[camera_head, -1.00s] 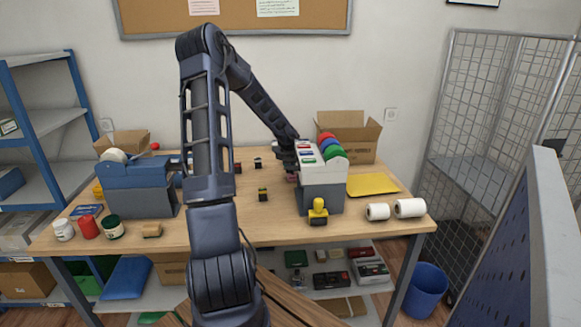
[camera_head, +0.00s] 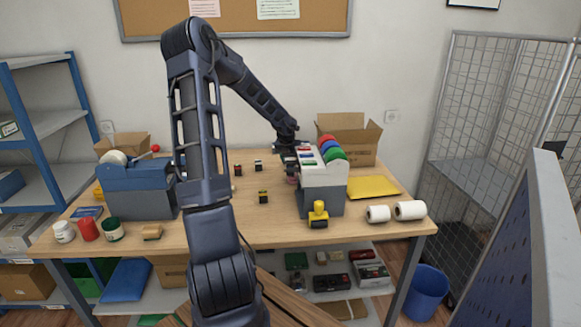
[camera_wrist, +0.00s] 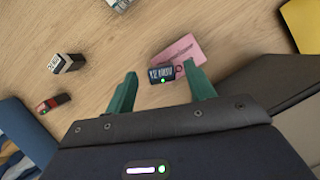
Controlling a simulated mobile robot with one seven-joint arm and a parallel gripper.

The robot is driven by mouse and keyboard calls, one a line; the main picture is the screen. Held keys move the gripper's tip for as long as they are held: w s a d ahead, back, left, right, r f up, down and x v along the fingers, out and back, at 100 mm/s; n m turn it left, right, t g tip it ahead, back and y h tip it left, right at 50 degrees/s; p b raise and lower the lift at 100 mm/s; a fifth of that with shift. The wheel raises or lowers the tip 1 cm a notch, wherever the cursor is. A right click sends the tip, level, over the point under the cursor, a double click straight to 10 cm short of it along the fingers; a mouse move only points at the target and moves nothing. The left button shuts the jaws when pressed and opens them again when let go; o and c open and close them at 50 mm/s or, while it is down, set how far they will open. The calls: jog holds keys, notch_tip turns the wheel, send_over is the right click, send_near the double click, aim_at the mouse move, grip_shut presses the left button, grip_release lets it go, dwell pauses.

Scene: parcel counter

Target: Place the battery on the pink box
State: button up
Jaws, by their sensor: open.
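The pink box (camera_wrist: 187,48) lies flat on the table in the wrist view, ahead of my gripper. A small dark labelled block (camera_wrist: 161,74), probably the battery, overlaps its near left edge in that view. I cannot tell whether the block rests on the box or beside it. My gripper (camera_wrist: 160,71) is open, with its green fingers to either side of the block and not visibly touching it. In the head view my gripper (camera_head: 287,144) is behind the grey-and-white dispenser, and a pink patch (camera_head: 292,179) shows beside the dispenser.
The grey-and-white dispenser (camera_head: 322,187) stands close to the right. A black-and-white block (camera_wrist: 66,63) and a red-and-black piece (camera_wrist: 53,103) lie to the left. A blue-and-grey dispenser (camera_head: 138,187) stands at the table's left. An open carton (camera_head: 349,137) stands at the back right.

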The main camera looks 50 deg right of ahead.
jog(key=shift+r, duration=2.3)
jog(key=shift+w+a+n, duration=0.25)
jog(key=shift+a+n, duration=0.05)
jog(key=shift+a, duration=0.05)
jog(key=w+a+r+n+t+y, duration=0.1)
jog(key=w+a+r+n, duration=0.2)
jog(key=a+n, duration=0.45)
jog(key=w+a+r+n+t+y, duration=0.15)
jog(key=w+a+r+n, duration=0.25)
jog(key=a, duration=0.7)
jog(key=w+a+r+n+t+y, duration=0.1)
jog(key=w+a+r+n+y, duration=0.15)
jog(key=a+n, duration=0.55)
jog(key=s+a+r+n, duration=0.1)
jog(key=a+r+n, duration=0.3)
jog(key=a, duration=0.5)
jog(key=s+a+r+n, duration=0.1)
jog(key=a+r+n, duration=0.1)
jog(key=a+n, duration=0.55)
jog(key=s+a+r+n+h, duration=0.1)
jog(key=s+a+r+n, duration=0.1)
jog(key=s+a+n, duration=1.4)
jog(key=a+n, duration=0.2)
jog(key=a, duration=0.1)
jog(key=shift+a, duration=0.2)
